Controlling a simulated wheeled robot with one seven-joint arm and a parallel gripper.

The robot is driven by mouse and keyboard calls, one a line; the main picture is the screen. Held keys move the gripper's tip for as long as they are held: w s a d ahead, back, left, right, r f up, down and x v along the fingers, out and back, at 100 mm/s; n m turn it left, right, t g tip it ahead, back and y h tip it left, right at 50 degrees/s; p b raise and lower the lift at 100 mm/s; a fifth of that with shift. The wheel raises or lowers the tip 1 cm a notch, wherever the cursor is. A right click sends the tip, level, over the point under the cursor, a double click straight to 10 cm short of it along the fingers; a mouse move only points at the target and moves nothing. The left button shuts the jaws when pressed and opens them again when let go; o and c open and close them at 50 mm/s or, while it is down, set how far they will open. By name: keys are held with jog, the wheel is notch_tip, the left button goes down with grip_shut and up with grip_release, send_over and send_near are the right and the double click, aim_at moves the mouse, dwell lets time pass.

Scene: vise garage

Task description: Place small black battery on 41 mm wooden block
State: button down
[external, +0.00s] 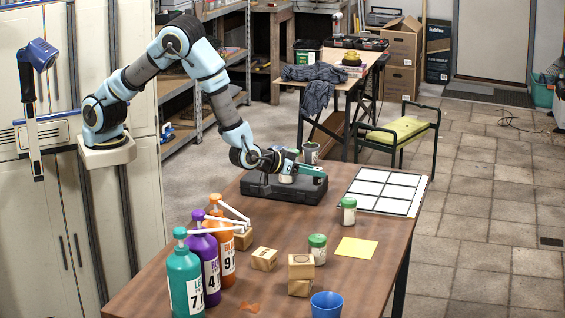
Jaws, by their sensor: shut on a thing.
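My gripper (287,175) is at the far end of the table, low over the black case (258,187). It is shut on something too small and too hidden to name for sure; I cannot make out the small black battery. Several wooden blocks stand on the table: one behind the bottles (243,239), one alone near the middle (263,259), and a stack of two with an upper block (301,266) and a lower block (299,288). I cannot tell which is the 41 mm one. My gripper is well beyond all of them.
Teal (185,285), purple (204,262) and orange (222,255) pump bottles stand front left. Green-lidded jars (317,249) (348,211), a yellow sheet (356,248), a blue cup (326,305) and a white grid sheet (384,191) are on the right. The table's middle is mostly clear.

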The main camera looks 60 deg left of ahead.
jog(key=s+d+r+m+g+h+b, duration=0.1)
jog(key=s+d+m+h+b, duration=0.1)
jog(key=s+d+m+h, duration=0.5)
jog(key=m+g+h+b, duration=0.2)
jog(key=m+g+h, duration=0.4)
jog(key=m+g, duration=0.15)
send_over(260, 250)
jog(key=f, duration=0.1)
jog(key=shift+n, duration=0.25)
jog(key=shift+f+p, duration=0.65)
jog(key=shift+f, duration=2.2)
jog(key=shift+f, duration=0.1)
jog(key=c, duration=0.6)
grip_release()
